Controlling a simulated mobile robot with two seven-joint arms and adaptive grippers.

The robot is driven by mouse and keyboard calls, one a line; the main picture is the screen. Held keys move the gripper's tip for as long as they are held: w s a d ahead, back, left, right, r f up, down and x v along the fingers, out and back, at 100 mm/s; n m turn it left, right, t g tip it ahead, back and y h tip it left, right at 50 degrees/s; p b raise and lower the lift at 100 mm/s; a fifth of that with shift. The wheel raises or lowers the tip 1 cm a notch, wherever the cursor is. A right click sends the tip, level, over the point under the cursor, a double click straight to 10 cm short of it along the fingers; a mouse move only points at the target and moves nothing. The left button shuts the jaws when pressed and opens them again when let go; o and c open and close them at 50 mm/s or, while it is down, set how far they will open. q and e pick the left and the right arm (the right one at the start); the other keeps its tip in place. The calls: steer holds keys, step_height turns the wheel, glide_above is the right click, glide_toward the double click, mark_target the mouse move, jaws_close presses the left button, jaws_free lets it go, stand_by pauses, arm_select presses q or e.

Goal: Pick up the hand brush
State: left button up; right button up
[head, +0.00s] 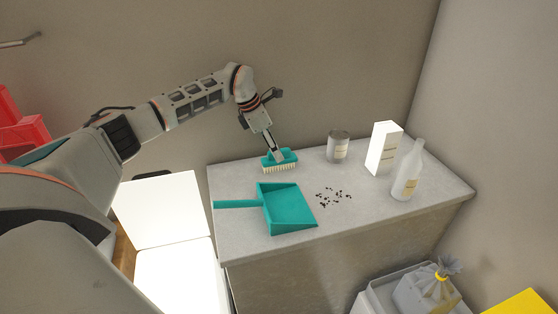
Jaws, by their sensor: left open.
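The hand brush (281,164) has a teal body and pale bristles. It is near the back left of the grey counter, with its bristles facing down. My left gripper (276,153) comes down from above, with its fingertips at the top of the brush; the jaws are open. Whether the fingers touch the brush cannot be told. The near fingers and arm hide part of the brush's top. My right gripper is not in view.
A teal dustpan (286,208) lies in front of the brush, beside dark crumbs (333,196). A can (338,147), a white carton (384,148) and a bottle (407,174) stand at the right on the counter (351,225). A tied grey bag (425,290) is below.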

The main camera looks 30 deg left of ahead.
arm_select(q)
steer(key=shift+x, duration=1.85)
steer(key=shift+w, duration=0.15)
steer(key=c, duration=1.2)
steer(key=shift+r, duration=0.1)
steer(key=shift+c, duration=0.2)
steer(key=shift+r, duration=0.1)
step_height(320, 180, up, 20)
